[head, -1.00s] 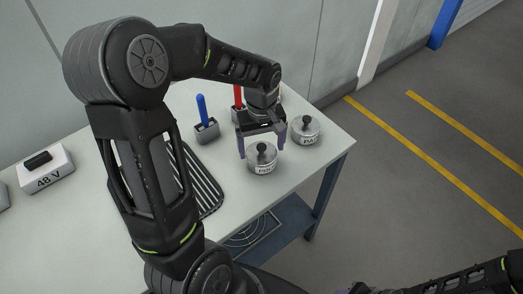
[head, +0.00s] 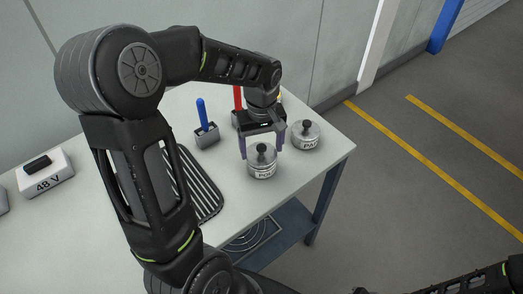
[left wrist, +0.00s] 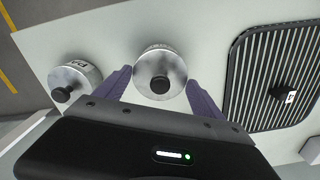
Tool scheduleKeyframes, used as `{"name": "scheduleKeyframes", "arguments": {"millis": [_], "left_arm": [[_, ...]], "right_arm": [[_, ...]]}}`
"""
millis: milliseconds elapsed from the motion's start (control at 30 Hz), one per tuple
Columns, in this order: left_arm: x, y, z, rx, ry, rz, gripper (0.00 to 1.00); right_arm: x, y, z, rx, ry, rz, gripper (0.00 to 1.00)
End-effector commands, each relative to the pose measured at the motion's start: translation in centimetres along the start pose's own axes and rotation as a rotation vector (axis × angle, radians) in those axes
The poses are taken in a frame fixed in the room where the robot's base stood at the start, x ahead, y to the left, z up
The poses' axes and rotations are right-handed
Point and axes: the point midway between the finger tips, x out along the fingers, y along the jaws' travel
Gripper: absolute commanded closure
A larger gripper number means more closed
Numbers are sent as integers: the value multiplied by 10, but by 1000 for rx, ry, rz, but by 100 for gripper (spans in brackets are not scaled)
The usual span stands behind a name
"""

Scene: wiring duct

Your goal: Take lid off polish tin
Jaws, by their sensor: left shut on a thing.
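The polish tin (head: 263,173) is a round metal tin with a "POL" label, near the table's right end. Its lid (head: 262,154) has a black knob on top. My left gripper (head: 262,146) points down with one finger on each side of the lid and is shut on it. The left wrist view shows the lid (left wrist: 160,64) between the purple fingers. The lid seems slightly raised, but I cannot tell whether there is a gap between it and the tin. Part of my right arm shows at the lower right; its gripper is out of view.
A second knobbed tin (head: 305,136), labelled "PA...", stands close on the right, near the table edge. A blue-handled tool sits in a grey holder (head: 207,136), with a red handle (head: 238,97) beside it. A ribbed black tray (head: 205,190) and a "48 V" box (head: 46,172) are left.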

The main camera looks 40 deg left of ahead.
Motion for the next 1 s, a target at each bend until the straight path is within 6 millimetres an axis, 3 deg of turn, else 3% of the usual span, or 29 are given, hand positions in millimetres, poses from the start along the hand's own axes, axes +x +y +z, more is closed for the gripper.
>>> {"name": "scheduleKeyframes", "arguments": {"millis": [300,433,1000], "left_arm": [[-60,1,0,-1,4,5,60],[-77,1,0,0,2,3,60],[-84,0,0,0,0,0,60]], "right_arm": [[9,2,-1,-2,3,-3,64],[10,3,-2,-3,3,-4,64],[10,3,-2,-3,3,-4,64]]}}
